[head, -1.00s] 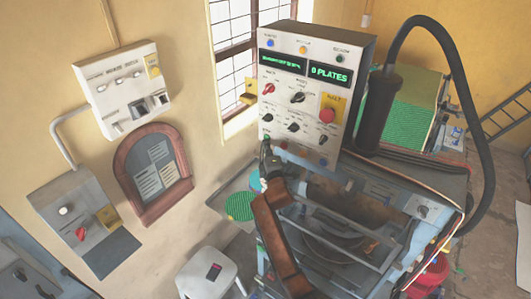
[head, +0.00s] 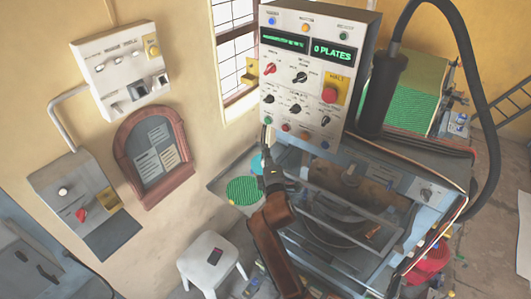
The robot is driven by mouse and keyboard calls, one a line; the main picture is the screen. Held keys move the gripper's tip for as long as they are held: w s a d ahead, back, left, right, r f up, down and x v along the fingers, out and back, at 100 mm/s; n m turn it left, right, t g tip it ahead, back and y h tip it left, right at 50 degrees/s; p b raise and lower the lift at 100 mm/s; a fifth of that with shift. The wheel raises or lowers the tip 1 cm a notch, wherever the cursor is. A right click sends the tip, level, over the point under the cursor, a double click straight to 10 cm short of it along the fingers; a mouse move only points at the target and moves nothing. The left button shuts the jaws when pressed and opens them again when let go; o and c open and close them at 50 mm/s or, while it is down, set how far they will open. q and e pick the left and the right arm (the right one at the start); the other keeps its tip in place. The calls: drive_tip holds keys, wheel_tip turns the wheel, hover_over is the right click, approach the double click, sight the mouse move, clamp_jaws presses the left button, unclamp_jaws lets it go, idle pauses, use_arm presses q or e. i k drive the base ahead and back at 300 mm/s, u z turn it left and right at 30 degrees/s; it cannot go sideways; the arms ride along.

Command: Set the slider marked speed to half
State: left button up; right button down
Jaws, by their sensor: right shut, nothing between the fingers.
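No slider marked speed can be made out; the small labels are too blurred to read. The press control panel (head: 300,75) has a red knob, several black knobs, a red button on a yellow plate and a lower row of coloured buttons. My right gripper (head: 267,130) is shut and empty, its tips pointing up near the green button (head: 268,120) at the panel's lower left. I cannot tell if they touch the panel. A white wall box (head: 120,70) at the upper left carries small controls, too small to identify. My left gripper is not in view.
The press bed (head: 345,215) lies below the panel, right of my arm. A thick black hose (head: 480,130) arches at the right. A white stool (head: 210,260) with a dark phone-like object stands lower left. A grey wall box (head: 75,200) with a red knob hangs at the left.

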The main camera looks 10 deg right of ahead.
sight(389, 187)
drive_tip(key=z, duration=1.25)
